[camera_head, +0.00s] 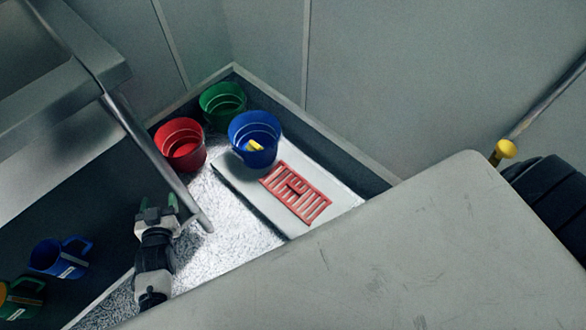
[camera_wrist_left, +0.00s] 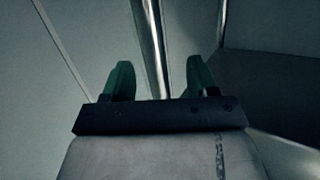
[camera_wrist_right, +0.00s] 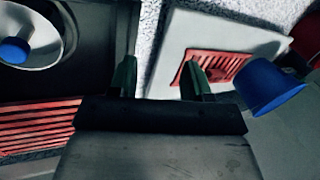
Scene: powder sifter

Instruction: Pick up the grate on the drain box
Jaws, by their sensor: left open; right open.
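The red slotted grate (camera_head: 295,193) lies flat on the pale drain box (camera_head: 240,176) in the head view. In the right wrist view the grate (camera_wrist_right: 228,65) shows on the drain box (camera_wrist_right: 185,35), partly covered by my right finger. My left gripper (camera_head: 157,204) is open and empty, left of the drain box and apart from it; the left wrist view (camera_wrist_left: 160,75) shows its two green fingers spread. My right gripper (camera_wrist_right: 157,72) is open and empty; its right finger overlaps the grate's left end in the picture, and contact cannot be told. It is not visible in the head view.
A blue bucket (camera_head: 254,128) with something yellow inside stands at the box's back end. Red (camera_head: 168,152) and green (camera_head: 222,92) buckets stand beside it. A metal rail (camera_head: 150,150) is near my left gripper. A large grey surface (camera_head: 400,260) fills the front. Two mugs (camera_head: 48,258) stand left.

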